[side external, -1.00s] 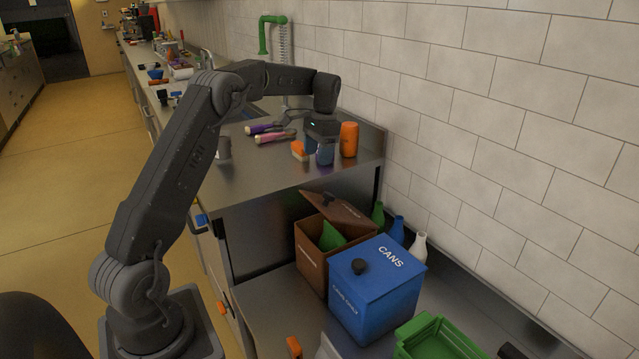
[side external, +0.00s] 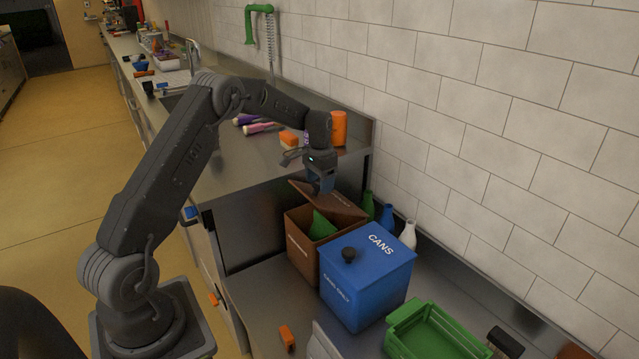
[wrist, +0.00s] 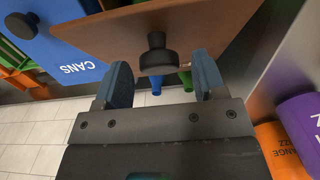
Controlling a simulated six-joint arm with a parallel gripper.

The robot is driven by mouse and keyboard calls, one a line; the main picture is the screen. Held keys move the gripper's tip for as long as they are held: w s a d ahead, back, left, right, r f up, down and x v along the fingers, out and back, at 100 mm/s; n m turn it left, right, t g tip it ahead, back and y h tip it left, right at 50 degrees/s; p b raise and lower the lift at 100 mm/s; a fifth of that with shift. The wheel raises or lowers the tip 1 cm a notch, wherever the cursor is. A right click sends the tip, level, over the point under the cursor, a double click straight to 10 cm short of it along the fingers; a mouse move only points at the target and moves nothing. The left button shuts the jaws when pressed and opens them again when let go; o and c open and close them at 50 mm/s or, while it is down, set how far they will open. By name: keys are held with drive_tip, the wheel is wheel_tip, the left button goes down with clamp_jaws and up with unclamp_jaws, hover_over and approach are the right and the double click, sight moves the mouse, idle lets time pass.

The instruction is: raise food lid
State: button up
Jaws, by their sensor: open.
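The brown bin (side external: 302,250) stands on the lower counter, its front label too small to read. Its brown lid (side external: 345,208) sits tilted, with a gap at the front where something green (side external: 322,226) shows inside. My gripper (side external: 322,183) is just above the lid, open. In the wrist view the lid (wrist: 205,25) fills the top, and its dark knob (wrist: 157,52) sits between the two spread fingertips of my gripper (wrist: 160,66), with space on both sides. Whether a finger touches the knob, I cannot tell.
A blue bin (side external: 365,285) marked CANS, lid on, stands close in front. Green, blue and white bottles (side external: 387,217) line the wall behind. A green crate (side external: 436,335) is at the right. An orange can (side external: 338,128) stands on the upper counter, whose edge is close to my gripper.

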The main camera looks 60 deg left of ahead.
drive_tip(key=shift+f, duration=0.4)
drive_tip(key=shift+c, duration=0.2)
clamp_jaws()
drive_tip(key=shift+w, duration=0.1)
